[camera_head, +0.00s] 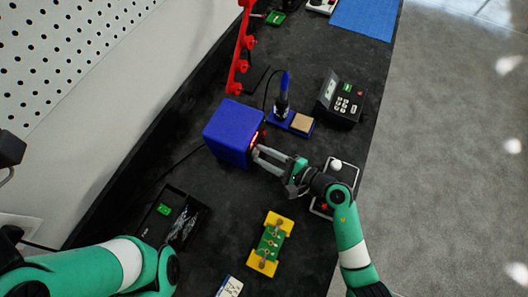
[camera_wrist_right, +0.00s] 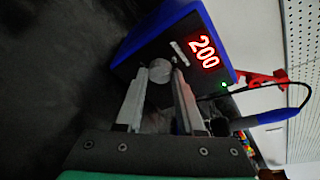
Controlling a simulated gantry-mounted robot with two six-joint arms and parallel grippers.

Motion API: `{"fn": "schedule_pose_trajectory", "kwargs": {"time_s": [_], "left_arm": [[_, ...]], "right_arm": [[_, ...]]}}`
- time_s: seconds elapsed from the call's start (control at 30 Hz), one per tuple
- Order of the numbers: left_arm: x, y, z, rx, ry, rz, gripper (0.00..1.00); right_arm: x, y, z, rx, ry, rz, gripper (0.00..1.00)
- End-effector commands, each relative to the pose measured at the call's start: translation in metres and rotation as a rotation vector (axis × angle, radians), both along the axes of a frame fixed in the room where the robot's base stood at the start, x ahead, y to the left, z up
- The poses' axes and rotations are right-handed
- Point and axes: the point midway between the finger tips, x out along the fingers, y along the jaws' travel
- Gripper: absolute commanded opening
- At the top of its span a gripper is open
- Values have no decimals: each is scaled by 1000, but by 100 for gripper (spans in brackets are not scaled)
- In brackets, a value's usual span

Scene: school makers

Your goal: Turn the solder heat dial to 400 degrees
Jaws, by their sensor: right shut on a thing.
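The blue solder station (camera_head: 233,132) stands on the dark bench in the head view, its front facing my right gripper. My right gripper (camera_head: 257,155) is at the front of the station. In the right wrist view its two fingers (camera_wrist_right: 161,75) are on either side of the dial, shut on it. My left arm (camera_head: 95,268) comes in at the lower left; its gripper is not in view.
A soldering iron (camera_head: 282,95) stands in its holder beside a sponge (camera_head: 303,123) behind the station. A black keypad device (camera_head: 341,98) is at the right. A yellow holder with a green board (camera_head: 270,244) and a black bin (camera_head: 173,216) lie nearer. Bare bench lies between them.

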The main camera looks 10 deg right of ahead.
Motion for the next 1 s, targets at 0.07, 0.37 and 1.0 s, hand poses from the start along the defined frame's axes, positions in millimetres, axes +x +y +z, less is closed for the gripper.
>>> {"fn": "schedule_pose_trajectory", "kwargs": {"time_s": [0.07,0.37,1.0], "left_arm": [[0,0,13,0,0,0,50],[0,0,31,0,0,0,50],[0,0,40,0,0,0,50]], "right_arm": [[1,-1,5,35,46,0,0],[1,-1,3,170,221,0,0],[2,-1,1,278,357,0,0]]}}
